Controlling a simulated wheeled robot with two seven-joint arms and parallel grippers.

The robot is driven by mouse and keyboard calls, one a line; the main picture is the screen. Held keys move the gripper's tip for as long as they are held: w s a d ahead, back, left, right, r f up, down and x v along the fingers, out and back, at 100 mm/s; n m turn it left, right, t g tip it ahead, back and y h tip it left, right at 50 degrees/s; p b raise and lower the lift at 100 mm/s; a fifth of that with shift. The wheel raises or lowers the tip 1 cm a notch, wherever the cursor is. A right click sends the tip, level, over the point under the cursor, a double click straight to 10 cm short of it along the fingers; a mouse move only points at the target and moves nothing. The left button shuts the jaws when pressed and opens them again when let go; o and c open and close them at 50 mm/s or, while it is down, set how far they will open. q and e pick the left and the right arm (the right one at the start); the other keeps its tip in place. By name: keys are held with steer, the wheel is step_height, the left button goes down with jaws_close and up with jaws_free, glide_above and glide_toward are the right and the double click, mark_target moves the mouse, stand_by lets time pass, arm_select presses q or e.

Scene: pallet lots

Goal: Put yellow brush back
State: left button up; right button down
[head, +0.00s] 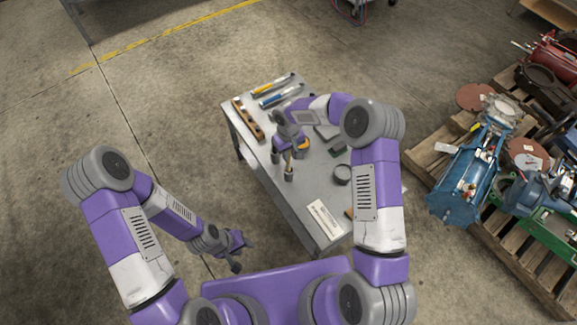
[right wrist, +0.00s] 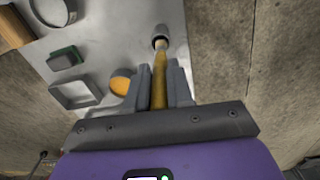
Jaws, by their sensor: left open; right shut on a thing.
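The yellow brush (right wrist: 159,80) is between the fingers of my right gripper (right wrist: 159,85), which is shut on its handle in the right wrist view. Its grey and dark end points away from the gripper. In the head view my right gripper (head: 288,152) is over the left part of the grey table (head: 310,190), and the brush end (head: 289,176) points down from it. I cannot tell whether that end touches the table. My left gripper (head: 236,250) is open and empty, low beside the table's left side.
A wooden strip with holes (head: 247,118) lies at the table's left edge. Yellow (head: 272,85) and blue (head: 281,95) tools lie at the far end. A dark ring (head: 342,174) and a white label (head: 324,219) lie nearer. Pallets with machinery (head: 475,180) stand at right.

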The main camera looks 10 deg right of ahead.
mark_target(289, 164)
step_height(289, 164, down, 7)
steer(key=shift+b, duration=0.9)
steer(key=shift+f, duration=0.15)
steer(key=c, duration=1)
jaws_free()
